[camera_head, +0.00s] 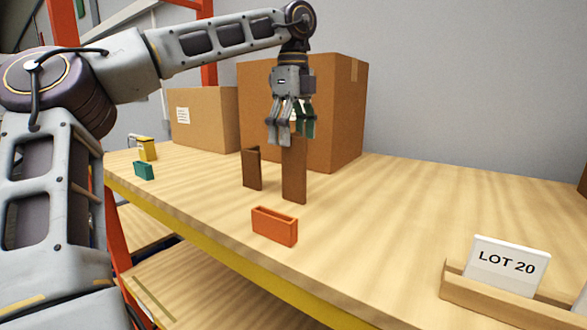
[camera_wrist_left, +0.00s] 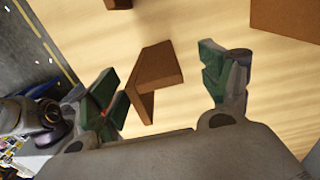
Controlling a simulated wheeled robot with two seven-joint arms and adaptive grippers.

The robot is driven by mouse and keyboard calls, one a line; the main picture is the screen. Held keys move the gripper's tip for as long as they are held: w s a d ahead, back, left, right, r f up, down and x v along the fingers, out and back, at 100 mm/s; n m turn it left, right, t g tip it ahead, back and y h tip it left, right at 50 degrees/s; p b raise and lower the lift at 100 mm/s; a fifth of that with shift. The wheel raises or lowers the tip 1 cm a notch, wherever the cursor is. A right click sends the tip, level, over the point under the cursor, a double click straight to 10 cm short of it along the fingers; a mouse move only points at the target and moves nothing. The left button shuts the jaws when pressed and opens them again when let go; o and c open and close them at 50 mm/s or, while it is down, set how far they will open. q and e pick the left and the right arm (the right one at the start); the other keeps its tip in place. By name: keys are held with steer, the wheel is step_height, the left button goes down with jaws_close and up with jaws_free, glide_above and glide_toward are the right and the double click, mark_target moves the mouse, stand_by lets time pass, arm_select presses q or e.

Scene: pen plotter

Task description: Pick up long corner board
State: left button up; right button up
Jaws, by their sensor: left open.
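The long corner board (camera_head: 294,175) is a tall brown L-shaped piece standing upright on the wooden table. In the left wrist view the long corner board (camera_wrist_left: 158,72) shows from above, between the spread fingers. My left gripper (camera_head: 291,128) points down over its top end, with green finger pads apart. The wrist view shows this gripper (camera_wrist_left: 161,86) open, with a gap from the board to each pad. The fingers partly hide the board's top in the head view. A shorter brown corner board (camera_head: 252,169) stands just left of it. My right gripper is not in view.
A large cardboard box (camera_head: 340,110) stands close behind the boards, and a smaller box (camera_head: 205,118) is behind left. An orange holder (camera_head: 274,226) sits in front, a teal one (camera_head: 144,170) at left. A LOT 20 sign (camera_head: 506,265) stands front right. The table's right middle is clear.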

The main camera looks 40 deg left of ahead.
mark_target(291, 156)
arm_select(q)
steer(key=shift+f, duration=0.15)
steer(key=shift+s+f+p, duration=0.2)
steer(key=shift+f+p, duration=0.15)
steer(key=shift+f, duration=0.9)
steer(key=shift+s+f+p, duration=0.15)
steer(key=shift+f+p, duration=0.15)
steer(key=shift+f, duration=0.9)
steer(key=c, duration=1.1)
